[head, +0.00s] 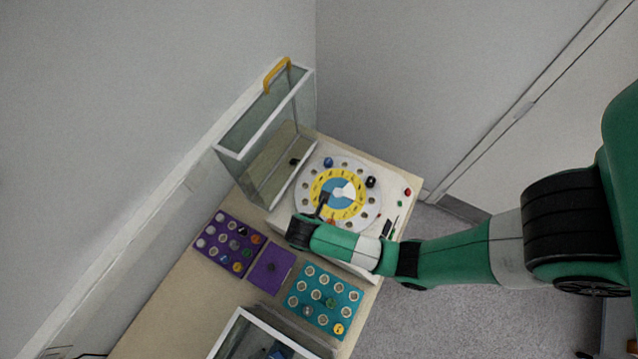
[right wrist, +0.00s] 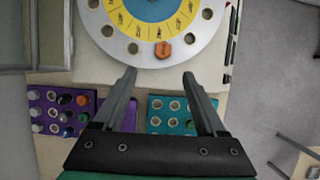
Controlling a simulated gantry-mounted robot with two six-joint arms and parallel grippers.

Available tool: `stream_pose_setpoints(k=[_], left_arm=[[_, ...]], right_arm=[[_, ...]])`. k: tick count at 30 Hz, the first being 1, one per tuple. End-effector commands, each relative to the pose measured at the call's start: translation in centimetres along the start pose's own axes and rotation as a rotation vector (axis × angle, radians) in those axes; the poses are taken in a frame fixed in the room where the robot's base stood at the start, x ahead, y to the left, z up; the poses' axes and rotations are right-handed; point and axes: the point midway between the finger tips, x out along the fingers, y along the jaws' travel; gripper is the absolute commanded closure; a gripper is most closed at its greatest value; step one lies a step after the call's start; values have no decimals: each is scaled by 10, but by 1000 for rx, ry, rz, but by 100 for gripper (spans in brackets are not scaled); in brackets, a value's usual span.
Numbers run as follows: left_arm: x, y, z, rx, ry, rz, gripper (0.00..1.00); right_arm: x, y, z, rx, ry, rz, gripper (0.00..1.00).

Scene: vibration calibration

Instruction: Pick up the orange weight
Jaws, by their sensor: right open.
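An orange hexagonal weight (right wrist: 163,50) sits on the white outer ring of the round dial plate (right wrist: 205,52), just below the yellow band. It also shows as a small orange spot in the head view (head: 331,222), close beside my gripper. My right gripper (right wrist: 159,74) is open and empty. In the right wrist view its fingertips point toward the weight, which lies just beyond them and roughly between them. In the head view the right gripper (head: 323,203) is over the dial's near side. A second orange piece (right wrist: 82,100) sits in the purple tray (right wrist: 62,95). My left gripper is not seen.
The teal tray (head: 346,323) and purple tray (head: 202,250) stand on the table near the dial, with a purple pad between them. A glass case (head: 232,153) with a yellow handle stands behind. Blue and black weights (head: 371,182) sit on the dial's far side.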

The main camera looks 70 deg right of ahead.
Motion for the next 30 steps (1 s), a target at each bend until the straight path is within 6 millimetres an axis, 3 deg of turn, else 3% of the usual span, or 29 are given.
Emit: stream_pose_setpoints(k=[9, 17, 24, 30], left_arm=[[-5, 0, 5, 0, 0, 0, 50], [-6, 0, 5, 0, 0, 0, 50], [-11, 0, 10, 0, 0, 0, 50], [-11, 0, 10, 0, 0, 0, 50]], right_arm=[[55, -1, 0, 1, -1, -4, 26], [67, -1, 1, 1, 0, -2, 26], [107, -4, 4, 2, 0, -2, 26], [114, -3, 4, 1, 0, 1, 26]])
